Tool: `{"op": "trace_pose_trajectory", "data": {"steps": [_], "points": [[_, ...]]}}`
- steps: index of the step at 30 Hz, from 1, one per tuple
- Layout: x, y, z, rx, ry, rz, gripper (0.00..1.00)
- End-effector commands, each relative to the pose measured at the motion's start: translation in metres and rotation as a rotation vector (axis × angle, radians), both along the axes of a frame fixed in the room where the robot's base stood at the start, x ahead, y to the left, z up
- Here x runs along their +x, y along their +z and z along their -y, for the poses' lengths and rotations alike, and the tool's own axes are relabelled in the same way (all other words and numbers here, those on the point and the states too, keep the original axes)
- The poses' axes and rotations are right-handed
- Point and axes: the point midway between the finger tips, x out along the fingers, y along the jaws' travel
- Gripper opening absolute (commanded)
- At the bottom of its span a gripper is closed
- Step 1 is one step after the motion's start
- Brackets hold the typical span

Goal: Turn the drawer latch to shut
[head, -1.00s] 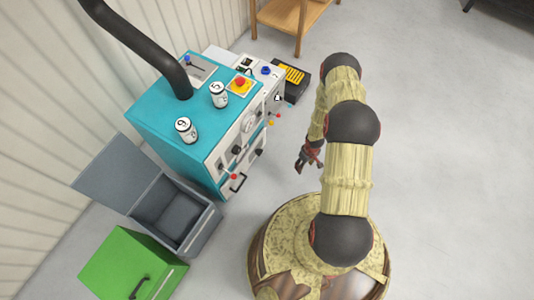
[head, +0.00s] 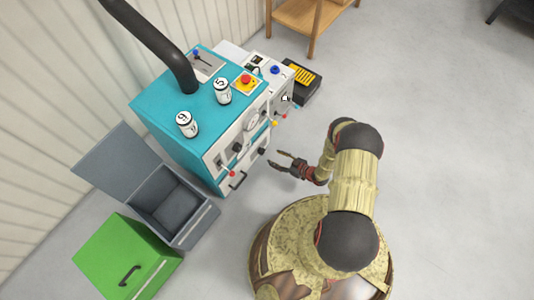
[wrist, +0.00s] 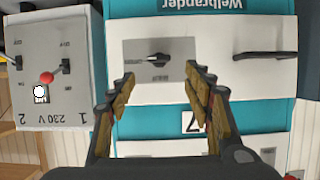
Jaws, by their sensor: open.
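The drawer latch is a small black knob (wrist: 158,59) on a grey plate, lying roughly sideways across the wrist view. Small lettering beside it is too blurred to read. It also shows as a dark spot (head: 262,151) on the white drawer front (head: 248,171). To the latch's right in the wrist view is the black drawer handle (wrist: 265,55). My gripper (wrist: 159,71) is open and empty, its fingertips either side of the latch in the picture. In the head view my gripper (head: 275,158) is in front of the drawer front, apart from it.
The teal machine (head: 150,105) carries two numbered white cans and a black hose. A grey box with a red-knobbed lever (wrist: 47,77) stands beside the drawer. A grey open-lidded bin (head: 180,212) and a green box (head: 112,250) stand left.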

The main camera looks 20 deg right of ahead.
Motion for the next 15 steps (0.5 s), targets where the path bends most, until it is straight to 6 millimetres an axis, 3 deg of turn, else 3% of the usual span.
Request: {"op": "trace_pose_trajectory", "data": {"steps": [15], "points": [[0.050,-0.025,-0.036,0.000,0.002,0.008,0.51]]}}
